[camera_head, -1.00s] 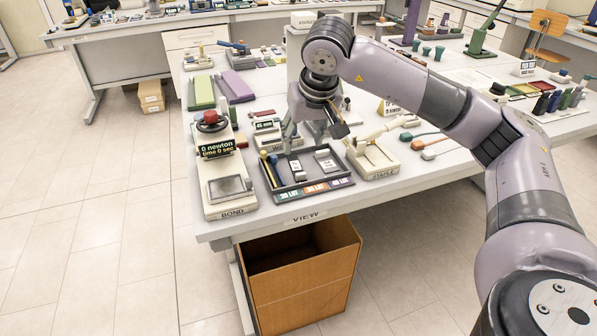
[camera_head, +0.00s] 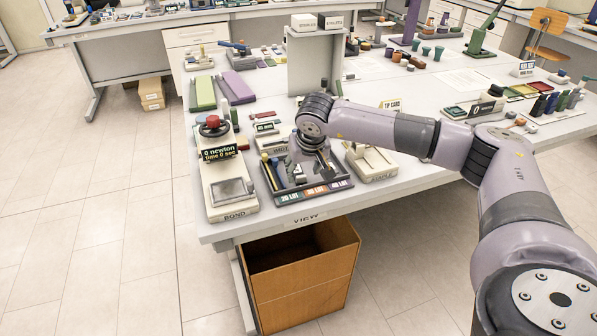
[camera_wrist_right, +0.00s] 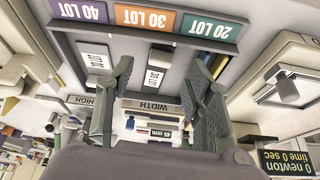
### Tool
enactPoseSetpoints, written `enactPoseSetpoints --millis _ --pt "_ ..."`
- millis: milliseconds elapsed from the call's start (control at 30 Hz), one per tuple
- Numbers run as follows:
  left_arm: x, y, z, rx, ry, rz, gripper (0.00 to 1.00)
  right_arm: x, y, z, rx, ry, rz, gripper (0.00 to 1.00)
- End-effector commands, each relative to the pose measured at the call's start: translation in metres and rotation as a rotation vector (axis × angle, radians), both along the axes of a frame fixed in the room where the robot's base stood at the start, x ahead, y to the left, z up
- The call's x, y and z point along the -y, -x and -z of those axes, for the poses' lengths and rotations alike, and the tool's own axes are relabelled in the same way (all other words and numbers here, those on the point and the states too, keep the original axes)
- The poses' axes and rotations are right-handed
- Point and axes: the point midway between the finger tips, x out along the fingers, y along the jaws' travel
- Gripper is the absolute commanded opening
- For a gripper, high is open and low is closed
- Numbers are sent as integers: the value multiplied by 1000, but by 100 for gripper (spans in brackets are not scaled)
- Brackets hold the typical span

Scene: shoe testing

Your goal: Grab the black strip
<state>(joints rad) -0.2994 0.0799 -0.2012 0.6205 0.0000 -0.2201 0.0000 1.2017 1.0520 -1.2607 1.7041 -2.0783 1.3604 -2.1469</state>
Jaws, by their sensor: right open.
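A small black piece (camera_wrist_right: 161,57) with a white label lies in the grey tray, between the finger lines of my right gripper (camera_wrist_right: 162,76) in the right wrist view. It looks like the black strip, but I cannot be sure. The tray (camera_head: 312,193) shows in the head view with coloured lot labels on its front edge. My right gripper (camera_head: 318,170) points down over the tray, open and empty. Its fingers stand on either side of the piece; I cannot tell the height between them. In the head view the gripper hides most of the tray's inside. My left gripper is not in view.
A white press with a force display (camera_head: 222,170) stands left of the tray. A cream stapler-like device (camera_head: 370,163) stands right of it. A second white-labelled piece (camera_wrist_right: 95,55) lies beside the black one. An open brown box (camera_head: 300,275) is below the table edge.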

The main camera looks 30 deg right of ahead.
Motion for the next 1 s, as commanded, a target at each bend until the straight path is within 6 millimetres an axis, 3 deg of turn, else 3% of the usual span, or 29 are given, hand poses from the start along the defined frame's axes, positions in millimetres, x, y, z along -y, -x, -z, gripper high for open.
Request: enactPoseSetpoints --millis 67,200,467,1000 --pt "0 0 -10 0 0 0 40 1 -4 9 -5 0 1 48" --pt "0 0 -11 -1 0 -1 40 3 -11 25 -1 -1 2 48" --pt "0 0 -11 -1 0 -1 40 4 -12 30 -1 -1 1 48" --pt "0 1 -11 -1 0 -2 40 4 -12 30 0 -1 2 13"
